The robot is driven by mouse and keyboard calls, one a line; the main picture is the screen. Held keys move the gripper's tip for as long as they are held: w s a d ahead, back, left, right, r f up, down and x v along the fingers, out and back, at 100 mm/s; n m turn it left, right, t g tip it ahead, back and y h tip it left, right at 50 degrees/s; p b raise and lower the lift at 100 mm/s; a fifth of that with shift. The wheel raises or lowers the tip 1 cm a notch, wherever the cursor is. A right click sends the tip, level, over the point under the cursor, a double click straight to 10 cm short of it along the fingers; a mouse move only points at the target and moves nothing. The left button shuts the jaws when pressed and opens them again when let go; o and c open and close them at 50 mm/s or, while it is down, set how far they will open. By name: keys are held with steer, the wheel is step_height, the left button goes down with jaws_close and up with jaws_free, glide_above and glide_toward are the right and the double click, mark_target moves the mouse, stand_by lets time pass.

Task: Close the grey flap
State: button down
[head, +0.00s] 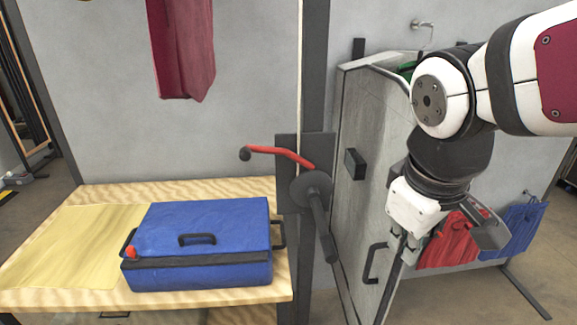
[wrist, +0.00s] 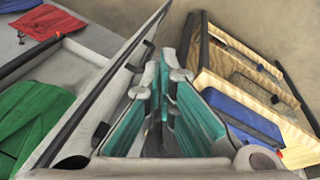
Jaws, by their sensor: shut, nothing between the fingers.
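The grey flap (head: 376,135) is a large pale grey panel standing upright right of the dark post in the head view. It has a black block (head: 355,163) and a black handle (head: 375,262) on its face. In the wrist view the flap (wrist: 112,88) shows nearly edge-on, running diagonally left of my fingers. My gripper (head: 393,290) points down beside the flap's right part in the head view. Its teal-padded fingers (wrist: 166,95) are together and empty in the wrist view. Whether they touch the flap cannot be told. My arm hides part of the flap's right side.
A blue case (head: 200,262) lies on the wooden table (head: 60,298) at left. A red lever (head: 280,153) juts from the post. Red cloth (head: 447,243) and blue cloth (head: 524,227) hang at right. Green cloth (wrist: 32,115) lies behind the flap.

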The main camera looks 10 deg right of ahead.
steer(key=w+a+f+n+g+h+p, duration=0.1)
steer(key=w+a+f+n+p, duration=0.15)
steer(key=w+f+n, duration=0.35)
steer(key=w+a+f+n+g+p, duration=0.1)
steer(key=w+f+n+p, duration=0.25)
steer(key=w+n, duration=0.45)
steer(key=s+x, duration=0.1)
steer(key=x, duration=0.8)
steer(key=shift+s+f+n+p, duration=0.3)
steer(key=shift+f+n+p, duration=0.05)
steer(key=shift+f+n, duration=0.05)
